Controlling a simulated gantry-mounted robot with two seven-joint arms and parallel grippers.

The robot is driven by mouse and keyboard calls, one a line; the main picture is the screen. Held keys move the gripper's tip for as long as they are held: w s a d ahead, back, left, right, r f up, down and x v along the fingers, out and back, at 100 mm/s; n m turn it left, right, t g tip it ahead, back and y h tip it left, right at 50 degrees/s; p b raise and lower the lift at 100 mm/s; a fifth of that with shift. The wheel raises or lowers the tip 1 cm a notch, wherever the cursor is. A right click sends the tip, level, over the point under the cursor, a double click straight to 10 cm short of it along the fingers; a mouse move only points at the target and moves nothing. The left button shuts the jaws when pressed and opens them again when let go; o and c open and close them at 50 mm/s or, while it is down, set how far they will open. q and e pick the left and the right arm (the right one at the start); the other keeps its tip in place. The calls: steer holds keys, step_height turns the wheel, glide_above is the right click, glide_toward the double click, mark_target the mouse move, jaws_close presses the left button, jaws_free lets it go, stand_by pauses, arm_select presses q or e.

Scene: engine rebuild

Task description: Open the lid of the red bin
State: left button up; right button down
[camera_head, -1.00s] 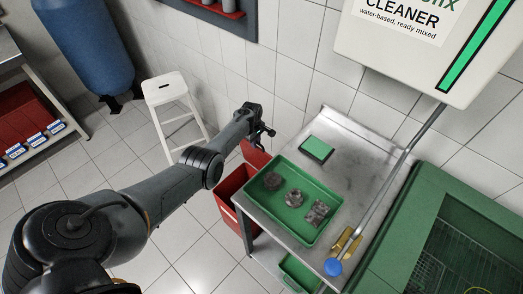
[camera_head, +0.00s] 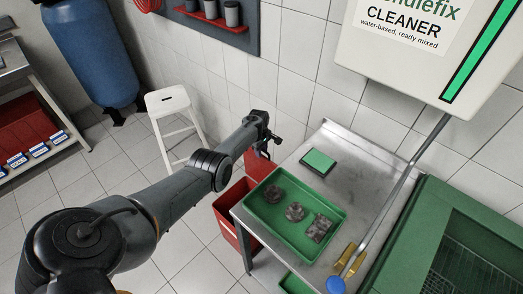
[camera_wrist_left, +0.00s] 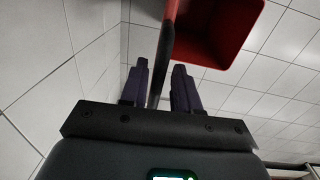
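The red bin (camera_head: 238,209) stands on the floor left of the steel table, and its inside shows in the left wrist view (camera_wrist_left: 228,28). Its red lid (camera_head: 257,164) stands raised, roughly upright, at the bin's wall side. In the left wrist view the lid (camera_wrist_left: 166,45) shows nearly edge-on. My left gripper (camera_head: 269,147) is by the raised lid. Its two fingers (camera_wrist_left: 160,80) are apart, with the lid's dark edge strip between them; I cannot tell if either finger touches it. My right gripper is out of view.
The steel table (camera_head: 366,166) holds a green tray (camera_head: 266,219) of metal parts, a green-topped pad (camera_head: 318,162) and a blue-ended tool (camera_head: 336,285). A white stool (camera_head: 168,101) stands left of my arm. Open floor lies left of the bin.

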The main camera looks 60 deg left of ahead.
arm_select(q)
steer(key=shift+r, duration=0.1)
steer(key=shift+r+p, duration=0.45)
step_height(320, 180, up, 10)
steer(key=p, duration=0.5)
steer(key=shift+s, duration=0.35)
steer(key=shift+f, duration=0.1)
